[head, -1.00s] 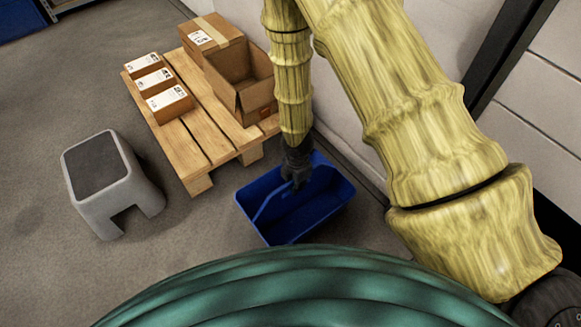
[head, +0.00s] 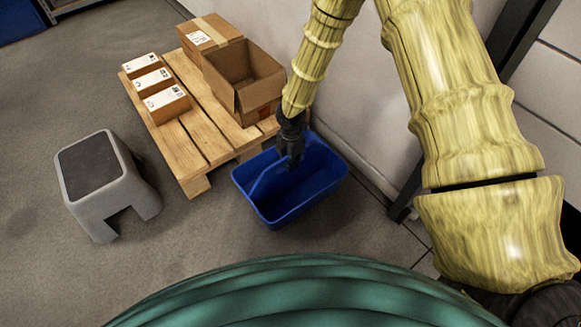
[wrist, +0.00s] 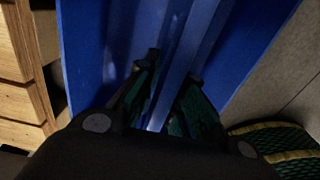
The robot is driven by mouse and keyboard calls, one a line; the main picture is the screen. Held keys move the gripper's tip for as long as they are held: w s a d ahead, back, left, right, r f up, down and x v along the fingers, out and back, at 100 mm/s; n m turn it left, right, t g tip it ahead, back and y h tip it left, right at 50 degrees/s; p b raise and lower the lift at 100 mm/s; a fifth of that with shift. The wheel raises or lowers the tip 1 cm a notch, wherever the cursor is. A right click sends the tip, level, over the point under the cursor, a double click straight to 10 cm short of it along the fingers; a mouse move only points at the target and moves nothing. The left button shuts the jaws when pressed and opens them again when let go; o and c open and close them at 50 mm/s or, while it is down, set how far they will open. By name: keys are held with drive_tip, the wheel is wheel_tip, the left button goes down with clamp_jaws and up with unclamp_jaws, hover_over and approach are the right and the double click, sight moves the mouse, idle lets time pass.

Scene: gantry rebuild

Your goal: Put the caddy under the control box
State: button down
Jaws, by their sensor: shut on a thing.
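The caddy is a blue open tray (head: 318,190) with a central handle bar, near the front right corner of the pallet in the head view. My gripper (head: 290,160) is over its middle, shut on the handle. In the wrist view the handle (wrist: 185,60) runs between the two fingers of my gripper (wrist: 170,100), with blue caddy walls around it. I cannot tell from the views whether the caddy touches the floor. No control box can be made out in either view.
A wooden pallet (head: 190,143) carries small cartons (head: 167,104), an open cardboard box (head: 243,85) and a closed one (head: 208,36). A grey step stool (head: 105,185) stands at the left. A pale wall (head: 365,130) is close on the right. Floor between stool and caddy is clear.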

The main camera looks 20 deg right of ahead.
drive_tip(key=shift+w+d+f+b, duration=0.1)
drive_tip(key=shift+w+f+b, duration=0.2)
drive_tip(key=shift+f+b, duration=0.55)
drive_tip(key=shift+w+f+b, duration=0.25)
drive_tip(key=shift+f+b, duration=0.4)
drive_tip(key=shift+f, duration=0.35)
drive_tip(key=c, duration=1.5)
unclamp_jaws()
wheel_tip(320, 180, up, 12)
drive_tip(key=p, duration=0.5)
drive_tip(key=shift+p, duration=0.35)
drive_tip(key=shift+s, duration=0.1)
